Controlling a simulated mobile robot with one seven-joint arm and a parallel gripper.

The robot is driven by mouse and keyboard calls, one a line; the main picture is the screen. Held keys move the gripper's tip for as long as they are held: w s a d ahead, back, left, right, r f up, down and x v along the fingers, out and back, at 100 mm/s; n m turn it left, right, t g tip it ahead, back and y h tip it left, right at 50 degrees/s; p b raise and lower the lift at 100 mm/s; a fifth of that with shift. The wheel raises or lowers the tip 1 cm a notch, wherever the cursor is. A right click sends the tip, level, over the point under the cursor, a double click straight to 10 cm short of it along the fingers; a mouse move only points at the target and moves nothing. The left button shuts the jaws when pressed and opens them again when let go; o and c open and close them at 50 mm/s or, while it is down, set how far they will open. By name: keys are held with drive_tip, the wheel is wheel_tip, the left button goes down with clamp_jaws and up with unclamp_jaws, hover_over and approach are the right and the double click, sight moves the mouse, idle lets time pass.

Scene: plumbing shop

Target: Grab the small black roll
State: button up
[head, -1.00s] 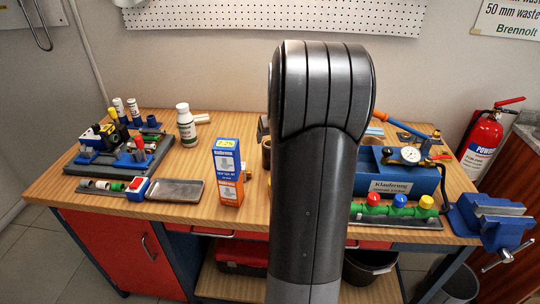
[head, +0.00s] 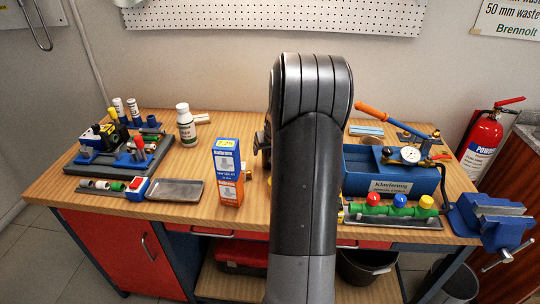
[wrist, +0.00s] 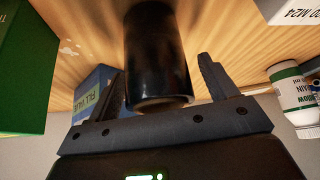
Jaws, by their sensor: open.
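The small black roll (wrist: 155,50) shows in the wrist view as a glossy dark cylinder standing on the wooden bench top. My gripper (wrist: 162,66) is open, with one finger on each side of the roll. A gap shows between the roll and the right finger; whether the left finger touches it I cannot tell. In the head view my arm hides the roll, and only a dark part of my gripper shows at the arm's left edge.
The wooden bench (head: 110,192) carries a blue-orange box (head: 228,172), a white bottle (head: 186,125), a grey tray (head: 175,190) and a blue test pump (head: 390,178). In the wrist view a green box (wrist: 25,70) and a blue box (wrist: 92,92) stand left of the roll.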

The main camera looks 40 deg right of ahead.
drive_tip(key=shift+c, duration=0.5)
drive_tip(key=c, duration=1.1)
drive_tip(key=shift+o, duration=0.2)
